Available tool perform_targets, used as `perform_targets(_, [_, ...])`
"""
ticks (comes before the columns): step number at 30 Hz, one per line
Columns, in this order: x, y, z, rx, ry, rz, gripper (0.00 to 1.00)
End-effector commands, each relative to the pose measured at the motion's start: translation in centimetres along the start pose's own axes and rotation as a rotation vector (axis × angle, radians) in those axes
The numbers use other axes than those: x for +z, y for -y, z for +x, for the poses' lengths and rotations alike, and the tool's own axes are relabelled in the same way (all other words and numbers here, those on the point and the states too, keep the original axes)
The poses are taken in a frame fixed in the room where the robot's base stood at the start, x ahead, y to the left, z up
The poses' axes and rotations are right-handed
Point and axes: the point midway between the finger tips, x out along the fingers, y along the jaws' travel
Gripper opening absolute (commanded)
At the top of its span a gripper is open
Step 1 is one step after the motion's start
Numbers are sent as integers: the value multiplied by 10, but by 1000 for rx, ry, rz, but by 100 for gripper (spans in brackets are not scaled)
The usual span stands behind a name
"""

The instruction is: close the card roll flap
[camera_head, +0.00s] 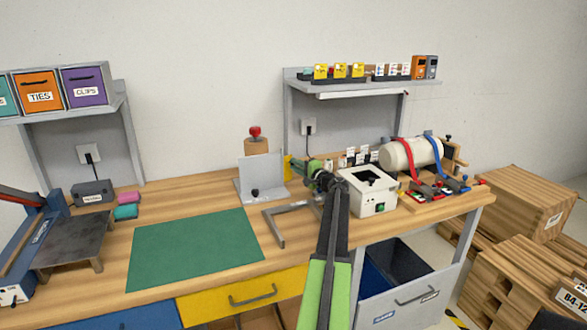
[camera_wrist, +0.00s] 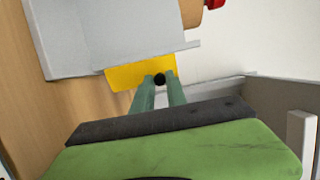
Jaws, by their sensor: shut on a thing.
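A yellow plate, which looks like the card roll flap (camera_wrist: 125,77), lies along the edge of a grey metal stand (camera_wrist: 105,35) in the wrist view. A black round knob (camera_wrist: 159,79) sits at the plate's near edge. My gripper (camera_wrist: 160,82) has its two green fingers closed on this knob. In the head view, my gripper (camera_head: 311,167) is at the right of the grey stand (camera_head: 262,178). A sliver of the yellow plate (camera_head: 288,168) shows between them. Its hinge and angle cannot be made out.
A white box (camera_head: 367,195) with an open top stands right of my arm, with a strapped cream roll (camera_head: 405,154) beyond. A grey angle bracket (camera_head: 277,230) lies in front. The green mat (camera_head: 192,249) is clear. A shelf (camera_head: 350,88) hangs above.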

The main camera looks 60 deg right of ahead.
Motion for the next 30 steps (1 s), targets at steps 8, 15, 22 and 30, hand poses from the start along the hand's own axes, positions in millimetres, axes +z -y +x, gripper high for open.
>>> perform_targets(8, [-3,1,2,-2,61,1,0])
perform_targets(15, [-3,1,2,-2,59,1,28])
perform_targets(22, [-3,0,1,-1,59,1,39])
perform_targets(30, [-3,16,1,-1,59,1,39])
